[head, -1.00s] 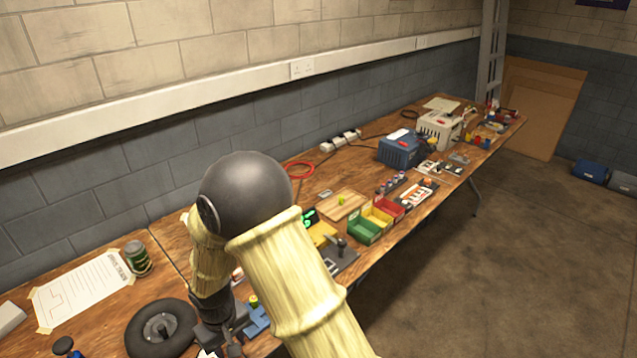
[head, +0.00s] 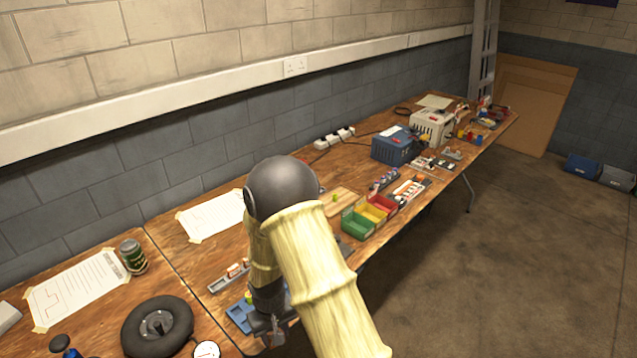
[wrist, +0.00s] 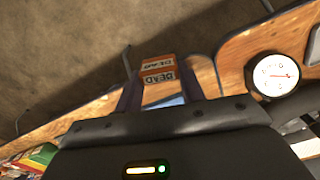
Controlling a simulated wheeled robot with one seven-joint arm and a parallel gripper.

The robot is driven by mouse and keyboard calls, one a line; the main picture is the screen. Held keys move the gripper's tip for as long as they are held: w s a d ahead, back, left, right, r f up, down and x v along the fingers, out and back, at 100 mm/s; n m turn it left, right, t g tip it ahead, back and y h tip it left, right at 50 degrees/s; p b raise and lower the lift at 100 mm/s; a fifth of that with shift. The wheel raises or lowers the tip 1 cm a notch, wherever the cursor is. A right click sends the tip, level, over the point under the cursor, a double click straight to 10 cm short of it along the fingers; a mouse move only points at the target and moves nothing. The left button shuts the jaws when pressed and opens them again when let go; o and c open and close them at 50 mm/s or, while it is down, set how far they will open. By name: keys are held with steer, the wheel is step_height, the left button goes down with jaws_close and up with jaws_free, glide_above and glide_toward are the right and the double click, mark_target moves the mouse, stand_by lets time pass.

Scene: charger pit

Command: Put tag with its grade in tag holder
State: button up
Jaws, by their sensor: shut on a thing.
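In the wrist view an orange and white tag (wrist: 158,70) with the word DEAD stands between the fingers of my gripper (wrist: 168,80), which is shut on it. In the head view my gripper (head: 272,328) is low over the near bench edge, beside a blue holder (head: 238,318); the tag cannot be made out there. My arm hides part of the blue holder, and I cannot tell for sure whether it is the tag holder. A grey rack (head: 222,284) with small orange and white pieces lies just behind it.
A round gauge (head: 206,350) and a black wheel (head: 130,326) are left of my gripper. Green (head: 356,226), yellow and red bins stand to the right, near a wooden board (head: 346,198). A taped paper (head: 212,214) lies behind. Bare floor lies beyond the bench edge.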

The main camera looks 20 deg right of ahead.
steer(key=w+d+f+m, duration=0.2)
steer(key=d+f, duration=0.3)
steer(key=d, duration=0.3)
steer(key=shift+w+d, duration=0.4)
steer(key=shift+w, duration=0.15)
steer(key=shift+a+f, duration=0.15)
steer(key=shift+a, duration=0.05)
